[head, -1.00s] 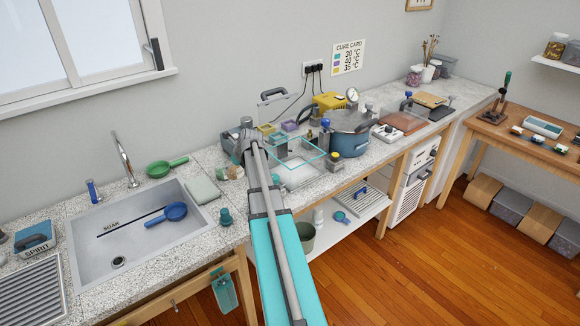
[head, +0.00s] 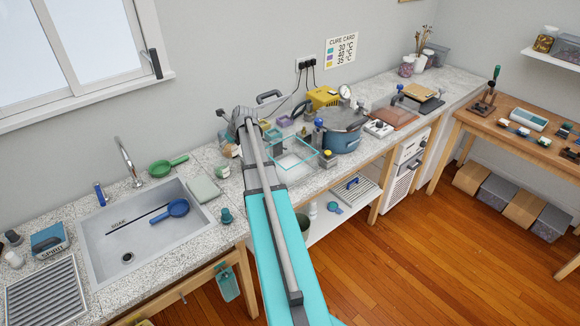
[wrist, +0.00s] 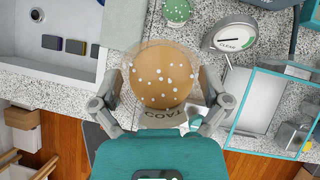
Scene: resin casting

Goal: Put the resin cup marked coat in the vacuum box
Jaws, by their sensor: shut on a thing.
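The resin cup marked COAT (wrist: 163,78) is a clear cup of tan resin dotted with white bubbles. Its lettering is upside down in the wrist view. My gripper (wrist: 161,108) is shut on it, one finger on each side, and holds it above the worktop's front edge. In the head view my arm hides most of the gripper and the cup. The vacuum box appears as a clear box with cyan edges (head: 317,158) on the worktop, right of my gripper. In the wrist view its cyan rim (wrist: 243,105) is at the right, apart from the cup.
A blue pot (head: 342,138) with a gauge stands right of the box. The sink (head: 112,262) is to the left.

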